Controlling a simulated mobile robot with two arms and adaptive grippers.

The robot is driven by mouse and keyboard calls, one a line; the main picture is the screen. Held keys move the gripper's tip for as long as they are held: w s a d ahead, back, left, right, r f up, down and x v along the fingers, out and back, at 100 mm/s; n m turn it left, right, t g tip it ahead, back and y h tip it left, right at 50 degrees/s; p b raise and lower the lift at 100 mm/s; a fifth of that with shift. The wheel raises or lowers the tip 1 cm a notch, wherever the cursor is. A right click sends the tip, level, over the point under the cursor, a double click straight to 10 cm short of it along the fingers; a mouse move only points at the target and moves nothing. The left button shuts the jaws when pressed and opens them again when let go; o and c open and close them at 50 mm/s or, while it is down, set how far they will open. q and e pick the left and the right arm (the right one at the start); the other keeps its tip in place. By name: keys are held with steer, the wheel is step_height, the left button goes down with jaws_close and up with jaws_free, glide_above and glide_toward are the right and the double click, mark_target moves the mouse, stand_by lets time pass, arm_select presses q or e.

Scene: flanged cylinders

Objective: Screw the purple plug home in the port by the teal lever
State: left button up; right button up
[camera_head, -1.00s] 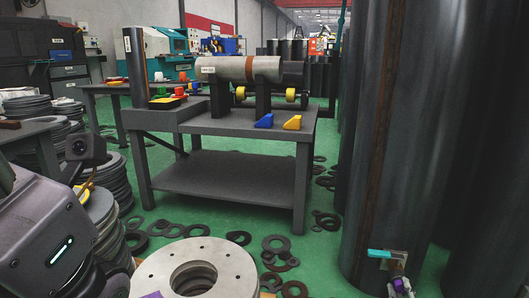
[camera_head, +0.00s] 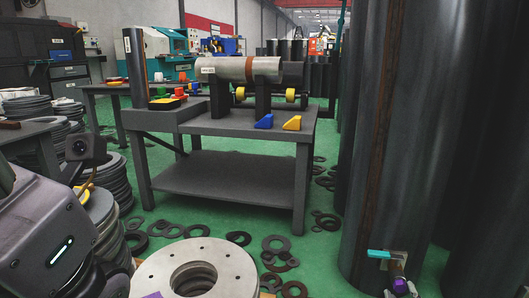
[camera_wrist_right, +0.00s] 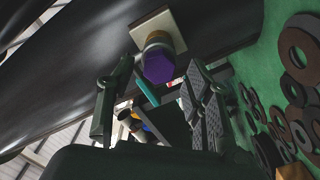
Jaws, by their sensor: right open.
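The purple plug (camera_head: 400,286) sits low on the large dark cylinder at the right, at the port by the teal lever (camera_head: 379,254). A pale plate (camera_head: 397,262) lies behind them. In the right wrist view the plug (camera_wrist_right: 158,66) sits at a round fitting (camera_wrist_right: 157,41) on the pale plate (camera_wrist_right: 172,22); its seating depth is unclear. The teal lever (camera_wrist_right: 147,91) hangs below the plug. My right gripper (camera_wrist_right: 161,67) is open, with one finger on each side of the plug and visible gaps. My left arm shows at the left, but its gripper is out of view.
The tall dark cylinder (camera_head: 385,140) fills the right side. A grey workbench (camera_head: 230,125) stands in the middle. A flanged disc (camera_head: 155,270) is at the bottom, and several loose rings (camera_head: 275,243) lie on the green floor (camera_head: 335,262).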

steer(key=shift+v, duration=2.15)
